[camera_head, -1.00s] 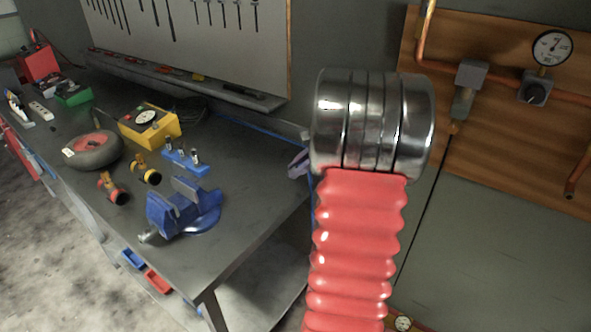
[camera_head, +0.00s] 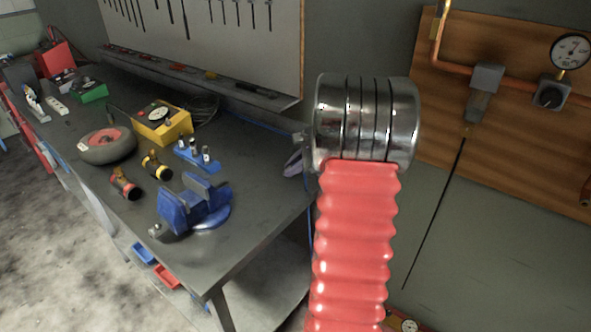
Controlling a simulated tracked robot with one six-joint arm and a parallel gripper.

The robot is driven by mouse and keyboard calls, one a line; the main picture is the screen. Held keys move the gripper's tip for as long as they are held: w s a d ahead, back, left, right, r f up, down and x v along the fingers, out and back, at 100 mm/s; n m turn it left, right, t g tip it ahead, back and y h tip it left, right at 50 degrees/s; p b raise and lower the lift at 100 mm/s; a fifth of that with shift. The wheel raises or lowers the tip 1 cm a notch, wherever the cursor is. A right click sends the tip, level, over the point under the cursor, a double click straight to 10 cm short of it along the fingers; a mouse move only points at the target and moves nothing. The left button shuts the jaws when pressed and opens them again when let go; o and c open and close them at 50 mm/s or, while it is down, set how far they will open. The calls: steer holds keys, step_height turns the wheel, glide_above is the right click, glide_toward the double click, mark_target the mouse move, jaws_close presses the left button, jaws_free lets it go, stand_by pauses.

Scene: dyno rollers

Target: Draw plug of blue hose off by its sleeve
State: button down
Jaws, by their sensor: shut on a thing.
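The blue hose (camera_head: 265,126) shows only as a thin blue line along the back edge of the workbench, with a short stretch beside the arm. I cannot make out its plug or sleeve. A blue block (camera_head: 193,155) with several metal fittings stands on the bench; I cannot tell whether the hose joins it. My arm, a red ribbed link under a polished metal joint, rises in front of the right end of the bench and covers part of the wall.
The dark workbench (camera_head: 250,225) carries a blue vise (camera_head: 195,205), a yellow box (camera_head: 160,125), a wheel (camera_head: 106,146) and two small cylindrical parts. A wooden panel (camera_head: 520,130) with copper pipes and a gauge (camera_head: 571,52) is on the right wall. Floor is clear at lower left.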

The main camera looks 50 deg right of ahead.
steer(key=shift+w+a+f, duration=0.1)
steer(key=shift+w+f, duration=0.15)
steer(key=shift+w, duration=0.35)
steer(key=shift+f, duration=0.95)
steer(key=shift+s, duration=0.1)
steer(key=c, duration=1.6)
jaws_free()
steer(key=shift+c, duration=0.2)
steer(key=v, duration=1.3)
steer(key=shift+s+r, duration=0.25)
